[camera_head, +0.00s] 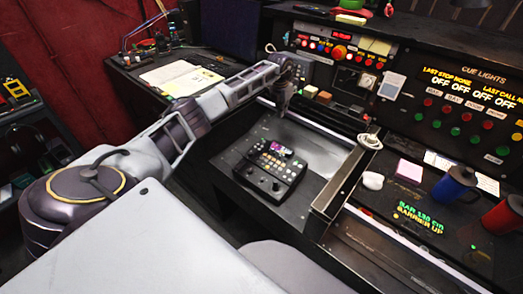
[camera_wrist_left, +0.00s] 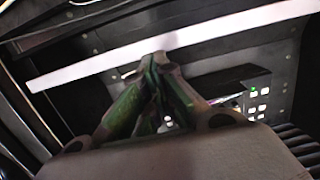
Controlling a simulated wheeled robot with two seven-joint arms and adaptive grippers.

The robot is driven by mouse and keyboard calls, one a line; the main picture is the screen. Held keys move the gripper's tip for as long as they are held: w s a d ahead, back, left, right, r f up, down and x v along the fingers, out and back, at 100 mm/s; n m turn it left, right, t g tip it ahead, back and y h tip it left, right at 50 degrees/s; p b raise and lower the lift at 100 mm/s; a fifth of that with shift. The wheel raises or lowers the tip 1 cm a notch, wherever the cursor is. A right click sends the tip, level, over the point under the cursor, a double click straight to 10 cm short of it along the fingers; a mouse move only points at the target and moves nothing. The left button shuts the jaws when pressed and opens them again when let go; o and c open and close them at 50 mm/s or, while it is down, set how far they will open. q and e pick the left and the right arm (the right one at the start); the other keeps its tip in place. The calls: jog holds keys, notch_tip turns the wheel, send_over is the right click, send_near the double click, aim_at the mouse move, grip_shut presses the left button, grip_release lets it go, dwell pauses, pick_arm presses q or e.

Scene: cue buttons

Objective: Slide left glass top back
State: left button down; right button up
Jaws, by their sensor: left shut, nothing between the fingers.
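The desk has an open-looking recess with a grey surface (camera_head: 310,148), where a black control box (camera_head: 268,172) with lit buttons and a small screen sits. I cannot make out a separate left glass top for certain; any clear pane over the recess does not stand out. My left gripper (camera_head: 283,108) points down at the back left of the recess, behind the control box. In the left wrist view its fingertips (camera_wrist_left: 158,58) are together with nothing between them, close to a long white strip (camera_wrist_left: 190,36). Whether they touch anything is unclear. My right gripper is not in view.
A brown-edged divider (camera_head: 338,190) runs along the recess's right side, with a silver knob (camera_head: 370,141) at its back end. Right of it stand a blue mug (camera_head: 455,185), a red mug (camera_head: 505,215) and pink notes (camera_head: 409,171). A cue lights panel (camera_head: 465,100) rises behind.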

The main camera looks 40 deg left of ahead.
pick_arm(q)
notch_tip(320, 180, up, 6)
jog(key=p, duration=0.5)
jog(key=shift+r, duration=0.25)
dwell(0.5)
jog(key=shift+a, duration=0.1)
dwell(0.4)
